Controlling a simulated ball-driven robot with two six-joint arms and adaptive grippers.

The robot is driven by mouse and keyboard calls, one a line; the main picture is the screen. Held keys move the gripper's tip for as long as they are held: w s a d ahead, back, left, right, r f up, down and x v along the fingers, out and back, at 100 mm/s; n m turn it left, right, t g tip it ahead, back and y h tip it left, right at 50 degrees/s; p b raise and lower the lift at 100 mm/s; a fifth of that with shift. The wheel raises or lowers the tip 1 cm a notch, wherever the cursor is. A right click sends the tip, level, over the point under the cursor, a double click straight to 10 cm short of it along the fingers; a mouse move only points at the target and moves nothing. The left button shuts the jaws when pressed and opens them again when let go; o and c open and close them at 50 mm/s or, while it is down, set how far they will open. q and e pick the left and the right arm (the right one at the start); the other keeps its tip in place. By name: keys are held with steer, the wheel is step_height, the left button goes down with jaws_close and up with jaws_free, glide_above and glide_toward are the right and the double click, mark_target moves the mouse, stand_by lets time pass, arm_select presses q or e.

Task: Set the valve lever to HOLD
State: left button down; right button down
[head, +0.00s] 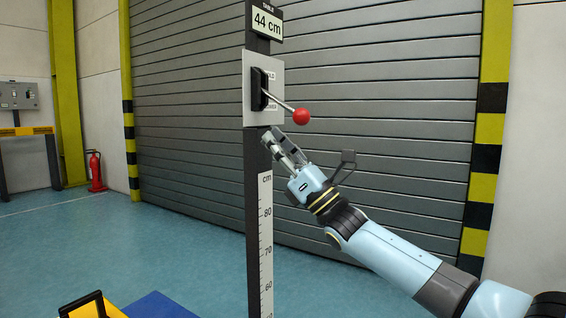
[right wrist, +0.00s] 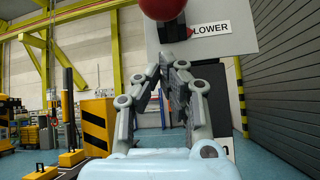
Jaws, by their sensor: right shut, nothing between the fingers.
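The valve lever (head: 284,104) is a metal rod with a red ball knob (head: 301,116), mounted on a grey plate (head: 248,110) on a dark post. The rod points right and slightly down. The plate's labels are partly covered by the lever. My right gripper (head: 277,136) is shut and empty, just below and left of the knob, apart from it. In the right wrist view the knob (right wrist: 162,8) shows at the top, above the shut fingers (right wrist: 172,66), with a LOWER label (right wrist: 210,28) behind it. My left gripper is not in view.
A display reading 44 cm (head: 267,23) tops the post, and a cm scale (head: 266,235) runs down it. A ribbed grey shutter (head: 400,100) stands behind. A blue platform (head: 155,306) with a yellow and black part (head: 88,305) is at the bottom. A red extinguisher (head: 95,172) is far left.

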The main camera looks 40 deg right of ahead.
steer(key=shift+s+d+r, duration=0.3)
steer(key=shift+s+d, duration=0.1)
steer(key=shift+s, duration=0.25)
steer(key=shift+s+d+r, duration=0.3)
steer(key=shift+s+d, duration=0.05)
steer(key=shift+s, duration=0.25)
